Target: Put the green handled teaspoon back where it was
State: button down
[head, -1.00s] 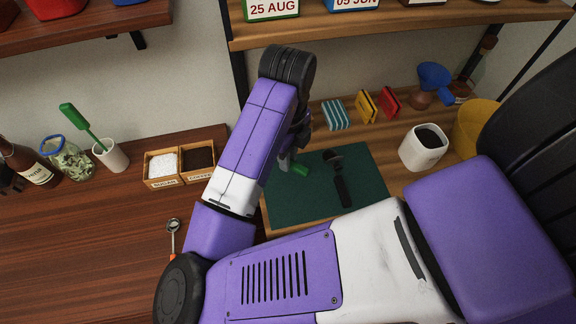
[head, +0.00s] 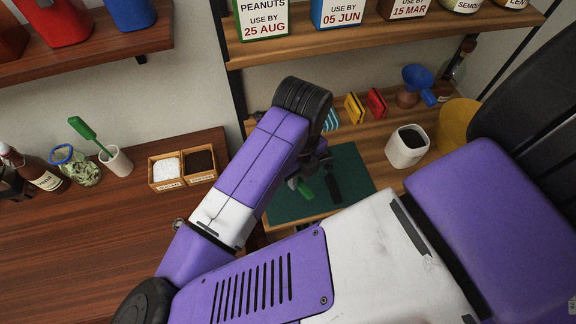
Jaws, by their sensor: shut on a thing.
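My gripper (head: 294,183) is at the end of my purple arm, low over the dark green mat (head: 352,165). It is mostly hidden behind my wrist. It is shut on the green handled teaspoon, whose green handle (head: 305,191) sticks out beside the fingers. The spoon's bowl is not visible, and I cannot tell whether the spoon touches the mat. Another green handled utensil (head: 84,130) stands tilted in a white cup (head: 118,161) on the counter at the left.
A black utensil (head: 333,187) lies on the mat right of my gripper. A two-part wooden box (head: 182,185) with white and dark contents stands left of my arm. A white canister (head: 407,150) stands right. Shelves hang above. The left counter front (head: 80,250) is clear.

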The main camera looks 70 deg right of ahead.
aim_at(296, 196)
jog(key=shift+d+f+b, duration=0.1)
jog(key=shift+f+b, duration=2.35)
jog(key=shift+f, duration=0.95)
jog(key=shift+f+b, duration=0.65)
jog(key=shift+f, duration=0.1)
jog(key=c, duration=1.3)
grip_release()
jog(key=shift+o, duration=0.2)
jog(key=shift+r, duration=0.1)
jog(key=shift+r, duration=3.85)
